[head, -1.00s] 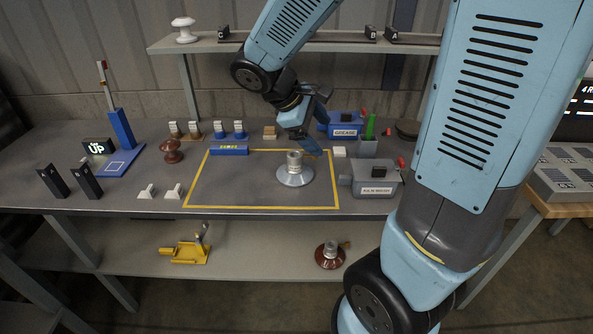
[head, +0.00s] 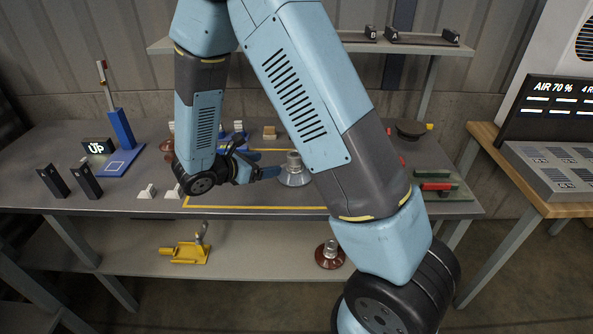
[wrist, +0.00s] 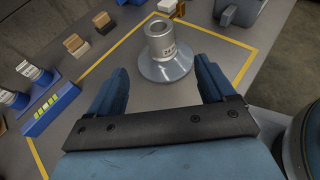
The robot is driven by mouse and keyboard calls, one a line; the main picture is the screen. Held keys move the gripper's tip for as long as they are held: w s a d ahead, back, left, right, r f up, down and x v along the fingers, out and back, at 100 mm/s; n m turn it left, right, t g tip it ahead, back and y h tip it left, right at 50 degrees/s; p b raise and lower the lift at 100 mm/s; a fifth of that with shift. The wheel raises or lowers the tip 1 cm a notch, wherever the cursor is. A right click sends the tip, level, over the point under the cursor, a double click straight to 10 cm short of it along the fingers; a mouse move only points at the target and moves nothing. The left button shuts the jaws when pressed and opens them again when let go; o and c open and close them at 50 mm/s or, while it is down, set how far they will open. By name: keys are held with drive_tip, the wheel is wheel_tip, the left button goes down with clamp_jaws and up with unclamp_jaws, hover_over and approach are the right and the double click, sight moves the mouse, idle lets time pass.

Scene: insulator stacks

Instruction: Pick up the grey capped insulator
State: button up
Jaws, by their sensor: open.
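The grey capped insulator (head: 294,172) stands upright on the table inside the yellow outlined area. It has a wide grey disc and a metal cap, and my arm partly covers its right side in the head view. Nothing is between the fingers.
A brown insulator (head: 330,255) and a yellow tool (head: 190,252) are on the lower shelf. Two black uprights (head: 86,180) stand at left.

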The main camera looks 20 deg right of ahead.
sight(289, 162)
drive_tip(key=x, duration=0.8)
drive_tip(key=shift+w+f, duration=0.1)
drive_tip(key=shift+f, duration=0.15)
drive_tip(key=shift+x, duration=2.75)
drive_tip(key=shift+c, duration=0.3)
clamp_jaws()
